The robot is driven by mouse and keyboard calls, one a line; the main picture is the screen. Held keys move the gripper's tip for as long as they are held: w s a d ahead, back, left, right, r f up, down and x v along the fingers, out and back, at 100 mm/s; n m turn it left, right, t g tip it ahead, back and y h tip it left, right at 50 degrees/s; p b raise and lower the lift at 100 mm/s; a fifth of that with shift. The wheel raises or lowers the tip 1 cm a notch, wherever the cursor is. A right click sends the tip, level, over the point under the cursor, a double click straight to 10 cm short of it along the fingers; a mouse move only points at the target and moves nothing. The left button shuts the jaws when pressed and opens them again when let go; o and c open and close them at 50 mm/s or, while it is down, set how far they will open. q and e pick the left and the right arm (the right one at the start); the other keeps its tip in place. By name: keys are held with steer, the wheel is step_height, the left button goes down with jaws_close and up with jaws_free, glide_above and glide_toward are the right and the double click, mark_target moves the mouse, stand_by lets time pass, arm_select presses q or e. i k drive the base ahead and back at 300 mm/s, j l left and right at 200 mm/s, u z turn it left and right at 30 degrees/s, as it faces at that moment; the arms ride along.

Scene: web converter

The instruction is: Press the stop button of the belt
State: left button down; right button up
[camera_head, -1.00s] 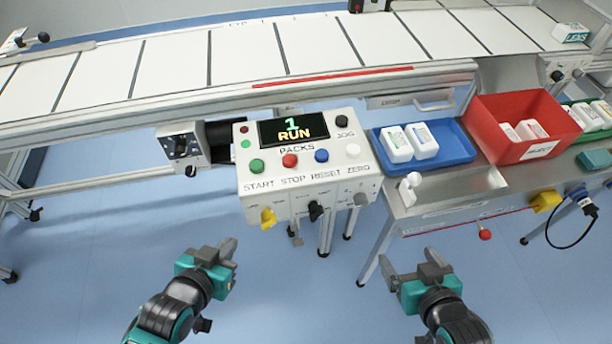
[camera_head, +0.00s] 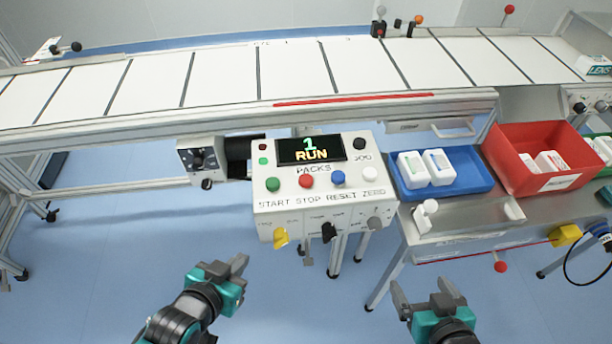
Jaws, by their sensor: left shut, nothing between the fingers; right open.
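The red stop button (camera_head: 306,181) sits on the sloped white control box (camera_head: 290,212), above the word STOP. A green button (camera_head: 272,184) is to its left, and a blue button (camera_head: 338,177) and a white button are to its right. The display (camera_head: 311,150) reads "1 RUN". The conveyor belt (camera_head: 220,75) runs behind the box. My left gripper (camera_head: 240,268) is shut and empty, below and in front of the box, apart from it. My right gripper (camera_head: 422,292) is open and empty, in front of the side table.
A blue tray (camera_head: 470,187) with white bottles and a red bin (camera_head: 507,160) stand on the metal table right of the box. Yellow, black and grey knobs stick out of the box's front face. The floor space before the box is clear.

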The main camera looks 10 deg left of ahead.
mark_target(305, 181)
steer(key=l+u, duration=0.1)
steer(key=l, duration=1.15)
